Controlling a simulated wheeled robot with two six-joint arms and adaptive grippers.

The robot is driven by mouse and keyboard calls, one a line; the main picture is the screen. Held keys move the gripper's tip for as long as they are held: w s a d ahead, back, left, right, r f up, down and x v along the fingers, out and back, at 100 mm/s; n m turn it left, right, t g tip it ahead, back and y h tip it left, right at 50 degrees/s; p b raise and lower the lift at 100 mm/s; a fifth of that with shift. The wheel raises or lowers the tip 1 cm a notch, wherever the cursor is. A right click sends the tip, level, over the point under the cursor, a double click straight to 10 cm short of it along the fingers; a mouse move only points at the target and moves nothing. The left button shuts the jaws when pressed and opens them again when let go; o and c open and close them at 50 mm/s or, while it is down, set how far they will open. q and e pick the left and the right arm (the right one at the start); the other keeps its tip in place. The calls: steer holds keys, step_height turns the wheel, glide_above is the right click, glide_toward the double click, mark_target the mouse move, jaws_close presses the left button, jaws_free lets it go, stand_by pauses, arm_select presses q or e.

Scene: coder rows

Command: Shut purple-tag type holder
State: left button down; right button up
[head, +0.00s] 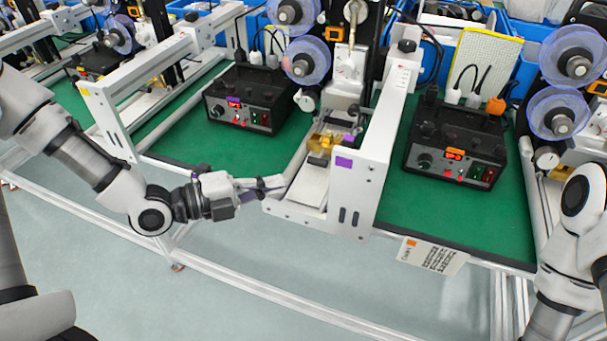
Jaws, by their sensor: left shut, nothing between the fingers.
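The coding machine in the middle carries a purple tag (344,162) on its white side plate (358,190). A brass-coloured type holder (321,144) sits in this machine, just left of the plate, with a small purple patch beside it. I cannot tell from this view how far the holder stands open. My left gripper (277,186) reaches in from the left, its fingers shut and empty. The fingertips are at the machine's front left edge, in front of and below the holder. My right arm shows at the right edge, but its gripper is out of view.
Black control boxes (250,98) (456,148) stand on the green mats on both sides of the machine. Blue-rimmed reels (303,60) hang above the holder. A paper label (433,255) hangs at the table's front edge. The floor in front is clear.

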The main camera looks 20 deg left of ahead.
mark_target(306, 158)
arm_select(q)
steer(key=x, duration=0.5)
steer(key=w, duration=0.2)
steer(key=shift+w+f, duration=0.2)
steer(key=shift+w, duration=0.2)
steer(key=shift+w+f, duration=0.15)
steer(key=shift+w, duration=0.4)
steer(key=w+b, duration=0.1)
steer(key=w, duration=0.3)
steer(key=shift+s, duration=0.1)
